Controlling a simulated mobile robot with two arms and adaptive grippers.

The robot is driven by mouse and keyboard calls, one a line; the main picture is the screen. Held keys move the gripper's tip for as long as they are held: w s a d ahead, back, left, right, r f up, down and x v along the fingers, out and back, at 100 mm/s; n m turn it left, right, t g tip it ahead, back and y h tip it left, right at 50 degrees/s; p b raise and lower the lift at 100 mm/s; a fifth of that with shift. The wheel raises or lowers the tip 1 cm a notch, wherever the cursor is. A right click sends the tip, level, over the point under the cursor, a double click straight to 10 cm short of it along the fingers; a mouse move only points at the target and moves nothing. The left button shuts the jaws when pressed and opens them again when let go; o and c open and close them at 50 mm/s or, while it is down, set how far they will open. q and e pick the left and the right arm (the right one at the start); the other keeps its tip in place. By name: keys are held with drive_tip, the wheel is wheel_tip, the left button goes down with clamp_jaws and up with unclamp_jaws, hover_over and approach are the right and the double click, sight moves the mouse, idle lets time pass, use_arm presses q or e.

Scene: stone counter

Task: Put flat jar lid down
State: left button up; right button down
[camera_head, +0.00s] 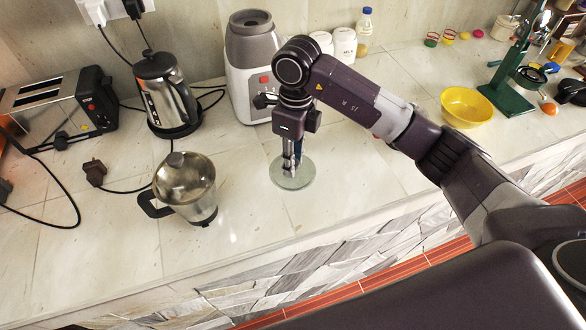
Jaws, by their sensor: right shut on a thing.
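The flat jar lid (293,181) is a round, pale greenish, glass-like disc low over the counter in the middle of the head view. My right gripper (289,170) points down at it from above, shut on it near its centre. The fingers hide part of the lid. I cannot tell whether the lid touches the counter. My left gripper is not in view.
Behind are a kettle (165,95), a toaster (62,105) and a grey-white blender base (252,65). A yellow bowl (467,106) is at right. The counter (345,195) right of the lid is clear.

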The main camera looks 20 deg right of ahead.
wheel_tip(320, 180, down, 4)
drive_tip(key=shift+s+a+r+p, duration=0.1)
drive_tip(key=shift+p, duration=0.4)
drive_tip(key=shift+f, duration=0.4)
drive_tip(key=c, duration=1.7)
unclamp_jaws()
drive_tip(key=shift+o, duration=0.2)
